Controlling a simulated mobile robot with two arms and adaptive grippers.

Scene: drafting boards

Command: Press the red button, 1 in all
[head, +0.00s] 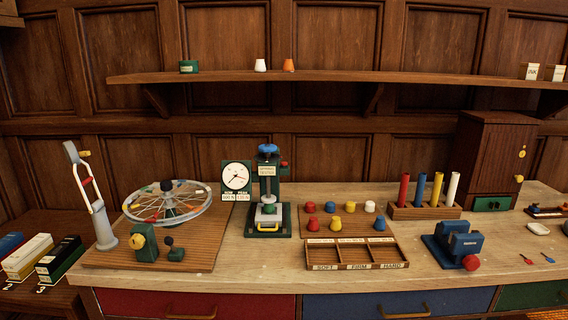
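A small red knob-like part (284,164) sits on the right side of a green press (267,195) with a blue top knob; it may be the red button, but it is too small to be sure. Two red caps (310,206) lie among the coloured caps on a wooden board to the right of the press. A larger round red knob (472,262) is at the front of a blue vise-like device (455,243). Neither of my grippers is in view.
A dial gauge (235,177) stands left of the press. A spoked wheel (168,202) and a pale upright arm (93,195) stand on a board at left. A compartment tray (357,267) and a rack of coloured tubes (425,212) are at right. Bare bench (260,265) lies in front of the press.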

